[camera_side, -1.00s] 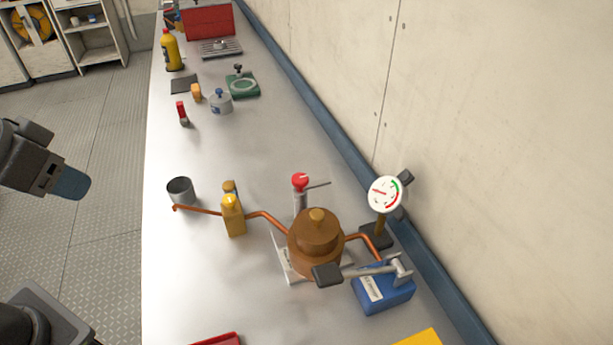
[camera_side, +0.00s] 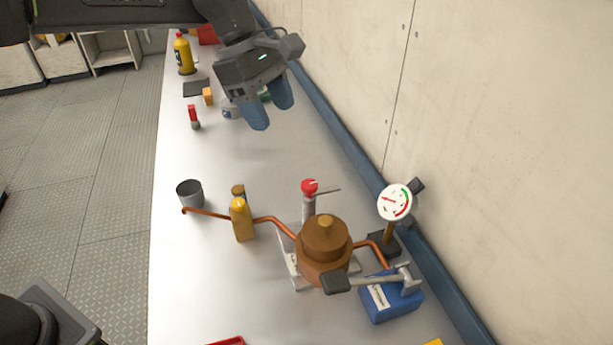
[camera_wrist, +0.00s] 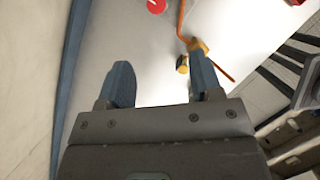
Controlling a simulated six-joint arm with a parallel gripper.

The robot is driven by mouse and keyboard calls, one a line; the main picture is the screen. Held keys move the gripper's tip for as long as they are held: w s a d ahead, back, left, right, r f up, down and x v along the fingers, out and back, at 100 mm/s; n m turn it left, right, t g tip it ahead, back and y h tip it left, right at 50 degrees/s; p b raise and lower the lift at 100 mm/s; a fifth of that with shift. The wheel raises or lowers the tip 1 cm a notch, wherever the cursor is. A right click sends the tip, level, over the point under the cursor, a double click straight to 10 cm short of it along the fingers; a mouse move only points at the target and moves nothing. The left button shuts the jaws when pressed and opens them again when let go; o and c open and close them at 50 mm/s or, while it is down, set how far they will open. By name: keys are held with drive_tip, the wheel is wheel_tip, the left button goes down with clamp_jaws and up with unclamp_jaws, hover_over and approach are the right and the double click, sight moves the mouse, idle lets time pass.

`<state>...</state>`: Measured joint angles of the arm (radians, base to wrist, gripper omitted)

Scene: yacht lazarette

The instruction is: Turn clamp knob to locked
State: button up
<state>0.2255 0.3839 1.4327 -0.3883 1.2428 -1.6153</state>
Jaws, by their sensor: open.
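A red round knob (camera_side: 310,186) with a white mark on top sits on a grey upright post, with a thin rod pointing right. It looks like the clamp knob, but whether its mark points to locked I cannot tell. The red top also shows at the upper edge of the wrist view (camera_wrist: 157,5), partly cut off. My gripper (camera_side: 268,112) is above the bench, up and left of the knob in the side view, apart from it. Its two blue fingers (camera_wrist: 160,78) are spread with nothing between them.
A copper pot (camera_side: 325,240) stands just in front of the knob, with copper pipes on both sides. A yellow valve body (camera_side: 241,220), a grey cup (camera_side: 190,194), a dial gauge (camera_side: 395,202) and a blue box (camera_side: 392,300) are near. A wall bounds the right.

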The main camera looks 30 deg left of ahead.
sight(308, 183)
drive_tip(key=shift+n, duration=0.4)
drive_tip(key=x, duration=1.4)
drive_tip(key=shift+w+d+f, duration=0.2)
drive_tip(key=shift+w+d, duration=0.05)
drive_tip(key=shift+d, duration=0.25)
drive_tip(key=shift+c, duration=0.4)
drive_tip(key=c, duration=0.8)
drive_tip(key=shift+c, duration=0.2)
